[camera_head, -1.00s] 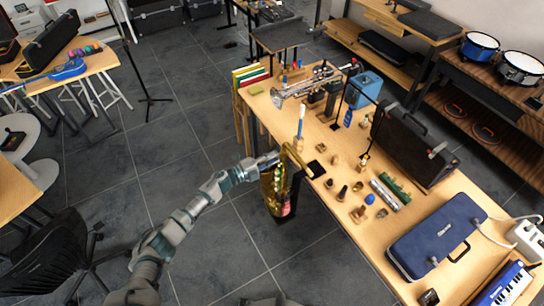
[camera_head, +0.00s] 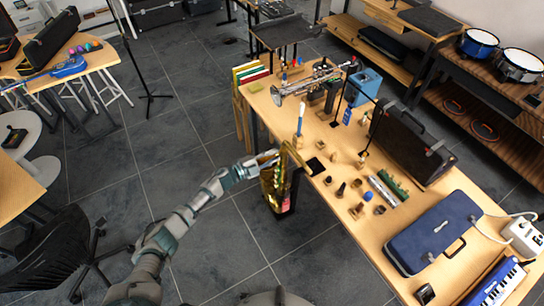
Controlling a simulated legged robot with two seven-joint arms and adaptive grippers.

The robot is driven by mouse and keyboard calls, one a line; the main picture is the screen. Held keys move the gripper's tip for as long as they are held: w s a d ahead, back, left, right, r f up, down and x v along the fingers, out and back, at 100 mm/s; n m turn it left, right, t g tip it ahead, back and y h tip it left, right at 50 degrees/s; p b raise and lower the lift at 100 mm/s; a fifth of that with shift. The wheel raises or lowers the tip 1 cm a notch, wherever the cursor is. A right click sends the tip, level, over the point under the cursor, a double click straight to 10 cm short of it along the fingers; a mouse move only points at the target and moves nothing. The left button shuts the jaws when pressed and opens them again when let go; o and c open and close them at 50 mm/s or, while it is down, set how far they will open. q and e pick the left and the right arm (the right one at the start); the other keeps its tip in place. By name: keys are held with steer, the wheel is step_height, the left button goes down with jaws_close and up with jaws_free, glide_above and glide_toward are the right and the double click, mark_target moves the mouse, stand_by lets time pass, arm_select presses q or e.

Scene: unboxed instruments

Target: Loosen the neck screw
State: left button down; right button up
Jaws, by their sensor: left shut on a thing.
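A gold saxophone (camera_head: 270,187) hangs upright at the left edge of the long wooden table, with its neck (camera_head: 292,153) bending over the table's edge. My left gripper (camera_head: 268,158) comes in from the left and is shut at the top of the saxophone, near where the neck meets the body. The neck screw is too small to make out and is likely covered by the fingers. My right gripper is not in view.
The long table (camera_head: 345,240) carries a trumpet (camera_head: 305,83), small bottles and mouthpieces, a black case (camera_head: 408,140) and a blue case (camera_head: 435,232). A black chair (camera_head: 50,250) stands at lower left. Open tiled floor lies left of the table.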

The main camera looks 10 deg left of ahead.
arm_select(q)
steer(key=shift+a, duration=0.15)
steer(key=c, duration=1)
jaws_free()
steer(key=shift+w+f, duration=0.1)
steer(key=shift+c, duration=0.2)
steer(key=shift+w+f, duration=0.1)
steer(key=v, duration=1.2)
